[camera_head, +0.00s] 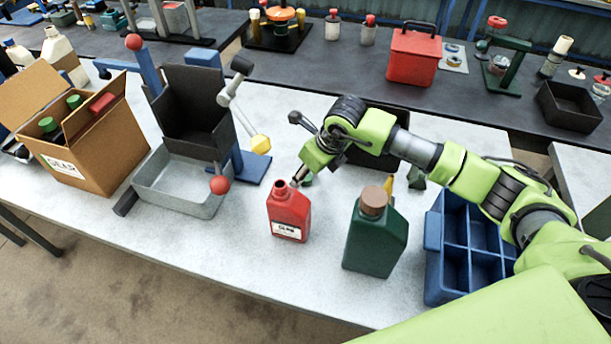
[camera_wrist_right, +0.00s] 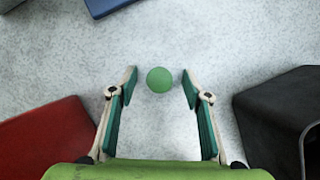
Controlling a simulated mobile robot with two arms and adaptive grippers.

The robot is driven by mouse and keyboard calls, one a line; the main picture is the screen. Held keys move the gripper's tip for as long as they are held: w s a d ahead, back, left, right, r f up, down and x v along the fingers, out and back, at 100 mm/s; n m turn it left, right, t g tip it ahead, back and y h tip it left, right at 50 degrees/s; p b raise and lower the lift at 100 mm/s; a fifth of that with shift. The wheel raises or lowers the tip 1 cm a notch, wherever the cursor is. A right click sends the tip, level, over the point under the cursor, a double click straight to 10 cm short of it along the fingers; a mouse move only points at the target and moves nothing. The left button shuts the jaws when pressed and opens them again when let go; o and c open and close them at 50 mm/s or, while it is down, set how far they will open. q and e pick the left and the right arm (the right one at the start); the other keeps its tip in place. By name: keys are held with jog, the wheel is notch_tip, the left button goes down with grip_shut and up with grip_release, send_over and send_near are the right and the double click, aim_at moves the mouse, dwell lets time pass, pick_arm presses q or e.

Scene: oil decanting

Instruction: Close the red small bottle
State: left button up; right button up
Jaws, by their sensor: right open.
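The red small bottle (camera_head: 289,214) stands upright on the pale table in the head view, and its neck shows no cap. A red shape at the lower left of the wrist view (camera_wrist_right: 45,140) looks like this bottle. A round green cap-like piece (camera_wrist_right: 160,80) lies on the table in the right wrist view. My right gripper (camera_wrist_right: 158,74) is open, with a fingertip on either side of the green piece and a gap at both sides. In the head view my right gripper (camera_head: 302,178) points down just behind the red bottle. My left gripper is not in view.
A dark green bottle with a brown cap (camera_head: 372,235) stands right of the red one. A blue divided crate (camera_head: 433,240) is further right. A black bin (camera_wrist_right: 285,120) is close beside my right gripper. A grey tray (camera_head: 170,190) and a cardboard box (camera_head: 105,150) stand left.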

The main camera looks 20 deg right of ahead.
aim_at(307, 177)
jog(key=c, duration=0.8)
jog(key=shift+c, duration=0.2)
notch_tip(307, 177, up, 10)
jog(key=b, duration=0.2)
